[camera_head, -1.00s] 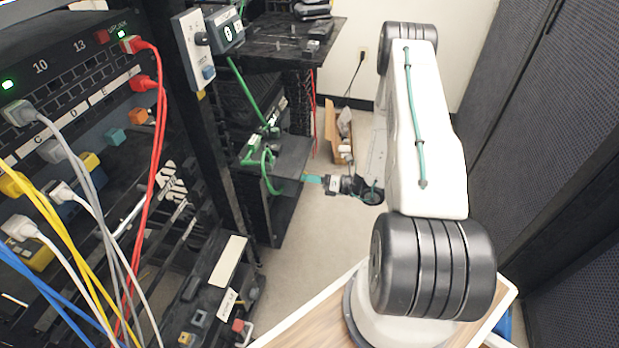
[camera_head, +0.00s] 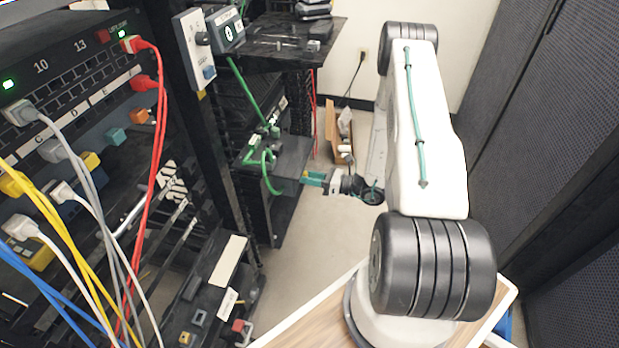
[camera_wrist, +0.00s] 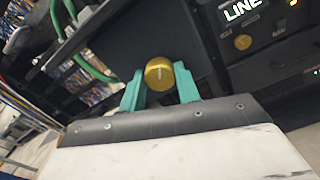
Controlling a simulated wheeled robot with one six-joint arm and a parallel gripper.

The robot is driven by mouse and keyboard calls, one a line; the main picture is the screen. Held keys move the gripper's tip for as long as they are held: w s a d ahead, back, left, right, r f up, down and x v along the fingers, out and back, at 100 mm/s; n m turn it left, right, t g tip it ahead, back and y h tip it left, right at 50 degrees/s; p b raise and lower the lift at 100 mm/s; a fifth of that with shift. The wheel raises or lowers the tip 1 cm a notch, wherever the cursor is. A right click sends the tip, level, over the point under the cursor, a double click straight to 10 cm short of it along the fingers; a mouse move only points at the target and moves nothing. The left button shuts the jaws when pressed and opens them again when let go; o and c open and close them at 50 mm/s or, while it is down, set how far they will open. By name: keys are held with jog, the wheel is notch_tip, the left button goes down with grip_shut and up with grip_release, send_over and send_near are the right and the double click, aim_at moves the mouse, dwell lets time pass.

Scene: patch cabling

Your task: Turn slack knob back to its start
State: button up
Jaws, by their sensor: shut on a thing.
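A round gold knob (camera_wrist: 158,73) with a pale index mark on its face sits between the teal fingers of my gripper (camera_wrist: 160,88) in the wrist view. I take it for the slack knob. The mark stands nearly upright in that picture. The fingers are closed against the knob's two sides. In the head view my gripper (camera_head: 313,179) is at the right of the small dark shelf with the green cable; the knob is too small there to make out clearly.
A green cable (camera_head: 268,170) loops over the dark shelf (camera_head: 290,158) beside my gripper. A panel marked LINE (camera_wrist: 270,32) with another gold knob (camera_wrist: 243,42) is at upper right in the wrist view. Open floor (camera_head: 330,235) lies below my gripper.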

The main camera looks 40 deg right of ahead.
jog(key=shift+n, duration=16.4)
jog(key=o, duration=1)
jog(key=shift+v, duration=3.95)
